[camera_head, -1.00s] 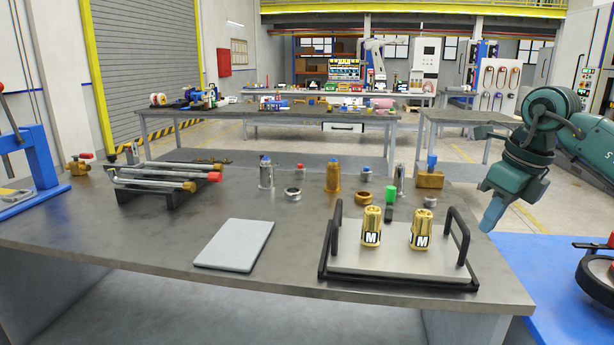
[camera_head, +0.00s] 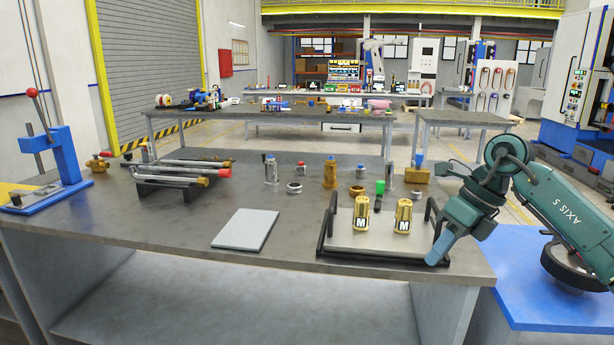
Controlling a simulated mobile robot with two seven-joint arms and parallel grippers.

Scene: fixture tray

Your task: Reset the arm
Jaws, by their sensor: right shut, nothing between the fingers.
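My right arm comes in from the right, teal with "AXIS 5" on its link. My right gripper (camera_head: 440,248) points down and left, with pale blue fingers shut and empty. It overlaps the right end of the fixture tray (camera_head: 345,249) in the picture; I cannot tell whether it touches. The tray has black handles and a grey plate, and two gold cylinders marked "M" stand upright on it, a left one (camera_head: 361,213) and a right one (camera_head: 403,216). My left gripper is not in view.
A grey flat plate (camera_head: 245,229) lies left of the tray. Behind stand several metal and gold fittings, a green-topped part (camera_head: 380,187) and a pipe rack (camera_head: 180,190). A blue press (camera_head: 60,165) is at the far left. A blue table (camera_head: 530,285) with a dark wheel adjoins on the right.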

